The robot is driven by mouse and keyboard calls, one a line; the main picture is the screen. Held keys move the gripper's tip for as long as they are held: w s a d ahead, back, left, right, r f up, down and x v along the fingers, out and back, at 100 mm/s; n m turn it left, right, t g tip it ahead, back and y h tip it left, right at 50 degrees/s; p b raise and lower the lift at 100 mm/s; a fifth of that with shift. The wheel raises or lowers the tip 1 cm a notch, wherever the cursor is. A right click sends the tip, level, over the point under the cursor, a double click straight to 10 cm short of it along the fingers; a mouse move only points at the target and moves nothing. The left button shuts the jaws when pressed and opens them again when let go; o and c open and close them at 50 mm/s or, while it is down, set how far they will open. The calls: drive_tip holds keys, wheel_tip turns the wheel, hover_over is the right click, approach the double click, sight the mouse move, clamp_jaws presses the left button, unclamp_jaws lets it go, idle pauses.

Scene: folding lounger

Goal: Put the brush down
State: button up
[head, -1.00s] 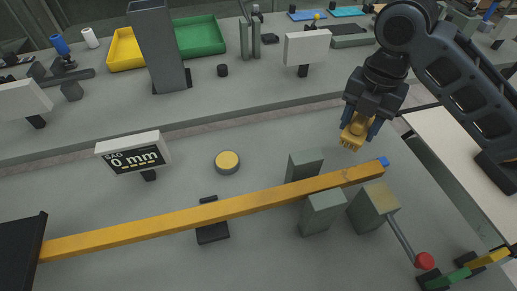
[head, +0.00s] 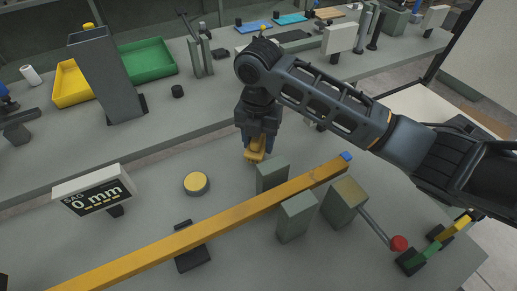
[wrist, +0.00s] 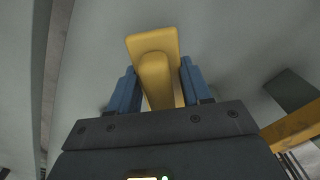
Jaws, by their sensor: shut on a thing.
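My gripper (head: 257,142) is shut on the yellow brush (head: 255,154), just behind the long orange beam and above the grey table. In the wrist view the brush (wrist: 153,58) sits between the blue fingers of my gripper (wrist: 157,85), with its wide end pointing away. I cannot tell whether the brush touches the table.
A yellow round button (head: 196,182) and a sag display reading 0 mm (head: 92,194) stand to the left. A red-knobbed lever (head: 399,243) is at right. Bare table (head: 140,222) shows between display and beam.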

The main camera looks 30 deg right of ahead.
sight(258, 152)
drive_tip(key=shift+f, duration=1.95)
drive_tip(key=shift+f, duration=0.15)
drive_tip(key=o, duration=1)
wheel_tip(258, 152, up, 12)
drive_tip(key=shift+r+b, duration=0.2)
drive_tip(key=shift+b, duration=0.1)
